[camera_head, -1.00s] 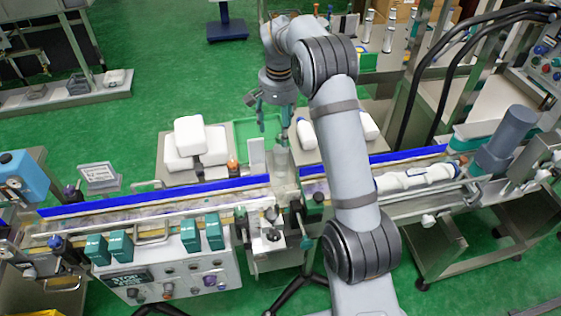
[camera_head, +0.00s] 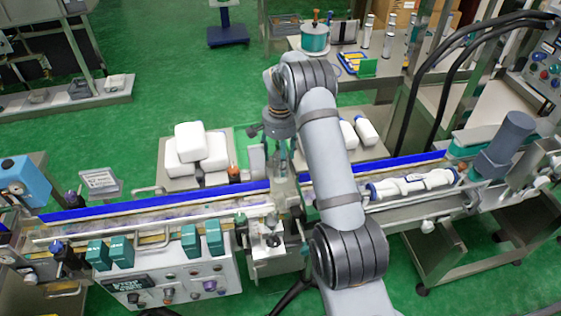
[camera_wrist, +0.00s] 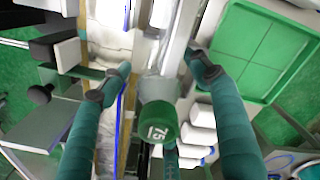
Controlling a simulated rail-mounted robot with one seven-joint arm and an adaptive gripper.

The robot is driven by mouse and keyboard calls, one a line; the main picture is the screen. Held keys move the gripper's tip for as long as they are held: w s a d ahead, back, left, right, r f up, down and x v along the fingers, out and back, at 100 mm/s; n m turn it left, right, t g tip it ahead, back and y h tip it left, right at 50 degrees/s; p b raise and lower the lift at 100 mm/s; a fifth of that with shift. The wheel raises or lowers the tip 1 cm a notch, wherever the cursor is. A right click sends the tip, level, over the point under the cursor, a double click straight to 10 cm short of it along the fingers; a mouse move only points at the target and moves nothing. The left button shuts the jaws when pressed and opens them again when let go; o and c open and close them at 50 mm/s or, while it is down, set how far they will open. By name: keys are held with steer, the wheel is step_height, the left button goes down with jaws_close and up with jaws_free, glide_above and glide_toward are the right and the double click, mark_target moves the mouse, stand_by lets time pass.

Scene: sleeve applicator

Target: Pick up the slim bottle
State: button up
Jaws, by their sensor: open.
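A slim upright item with a green cap marked "75" (camera_wrist: 158,122) and a clear body shows in the wrist view; I cannot tell for sure that it is the slim bottle. My gripper (camera_wrist: 158,62) is open, with its two teal fingers on either side of this item and gaps visible. In the head view my gripper (camera_head: 283,160) hangs over the gap in the conveyor, where the small clear item is mostly hidden.
White bottles (camera_head: 367,131) lie on a table behind the conveyor. White containers (camera_head: 188,140) are stacked to the left. Conveyor rails with a blue strip (camera_head: 155,201) run on both sides. A green tray (camera_wrist: 262,50) shows beside my fingers.

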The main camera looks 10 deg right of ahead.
steer(key=shift+f, duration=0.5)
steer(key=shift+c, duration=0.7)
steer(key=c, duration=1.3)
steer(key=shift+c, duration=0.2)
